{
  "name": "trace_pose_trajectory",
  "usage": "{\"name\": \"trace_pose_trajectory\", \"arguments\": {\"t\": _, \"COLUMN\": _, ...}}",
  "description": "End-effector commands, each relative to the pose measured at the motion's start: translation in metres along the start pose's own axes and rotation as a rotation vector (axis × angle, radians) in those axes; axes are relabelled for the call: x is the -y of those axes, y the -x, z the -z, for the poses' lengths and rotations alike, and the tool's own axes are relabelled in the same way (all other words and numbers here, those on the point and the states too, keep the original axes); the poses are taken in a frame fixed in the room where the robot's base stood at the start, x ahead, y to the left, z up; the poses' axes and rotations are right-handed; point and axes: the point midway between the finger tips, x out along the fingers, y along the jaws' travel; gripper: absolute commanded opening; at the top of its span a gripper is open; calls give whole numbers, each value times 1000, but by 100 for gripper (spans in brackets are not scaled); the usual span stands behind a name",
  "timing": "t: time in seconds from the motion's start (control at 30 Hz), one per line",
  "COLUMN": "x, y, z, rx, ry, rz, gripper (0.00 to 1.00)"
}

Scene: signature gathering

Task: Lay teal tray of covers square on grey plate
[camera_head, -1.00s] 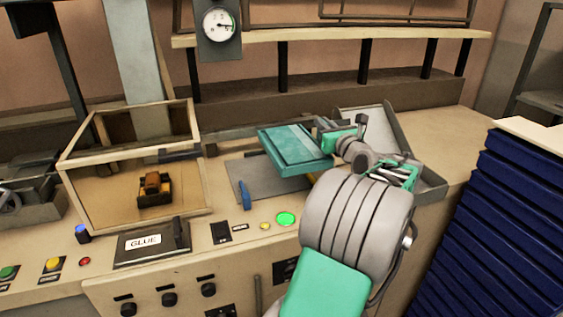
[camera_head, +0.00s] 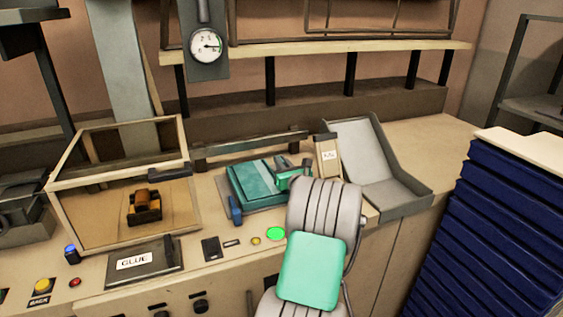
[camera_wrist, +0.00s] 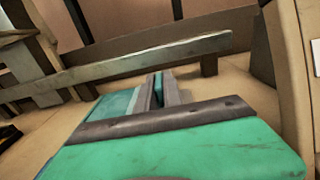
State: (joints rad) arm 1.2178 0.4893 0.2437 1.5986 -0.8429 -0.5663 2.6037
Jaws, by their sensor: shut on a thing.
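The teal tray (camera_head: 252,183), with a lighter teal cover surface, lies over the grey plate (camera_head: 258,208), whose edge shows only narrowly around it. The tray looks roughly in line with the plate; whether it rests on it or hangs just above, I cannot tell. My gripper (camera_head: 288,171) is shut on the tray's right side, partly hidden by my arm. In the wrist view its fingers (camera_wrist: 160,92) reach forward over the tray (camera_wrist: 114,104).
A blue upright piece (camera_head: 236,210) stands at the plate's front left corner. A low grey rail (camera_head: 250,145) runs behind. A labelled box (camera_head: 328,157) and a grey sloped chute (camera_head: 376,165) stand right. A framed glass case (camera_head: 120,190) stands left.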

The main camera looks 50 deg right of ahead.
Motion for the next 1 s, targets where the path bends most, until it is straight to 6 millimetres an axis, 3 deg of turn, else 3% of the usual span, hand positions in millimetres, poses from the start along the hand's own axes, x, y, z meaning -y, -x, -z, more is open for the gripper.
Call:
{"name": "trace_pose_trajectory", "arguments": {"t": 0.07, "x": 0, "y": 0, "z": 2, "rx": 1, "ry": 0, "rz": 0, "gripper": 0}}
{"name": "trace_pose_trajectory", "arguments": {"t": 0.1, "x": 0, "y": 0, "z": 2, "rx": 0, "ry": 0, "rz": 0, "gripper": 13}}
{"name": "trace_pose_trajectory", "arguments": {"t": 0.33, "x": 0, "y": 0, "z": 2, "rx": -1, "ry": 0, "rz": 0, "gripper": 32}}
{"name": "trace_pose_trajectory", "arguments": {"t": 0.63, "x": 1, "y": 2, "z": -1, "rx": 0, "ry": 0, "rz": 1, "gripper": 32}}
{"name": "trace_pose_trajectory", "arguments": {"t": 1.0, "x": 2, "y": 68, "z": 1, "rx": 0, "ry": -1, "rz": 3, "gripper": 32}}
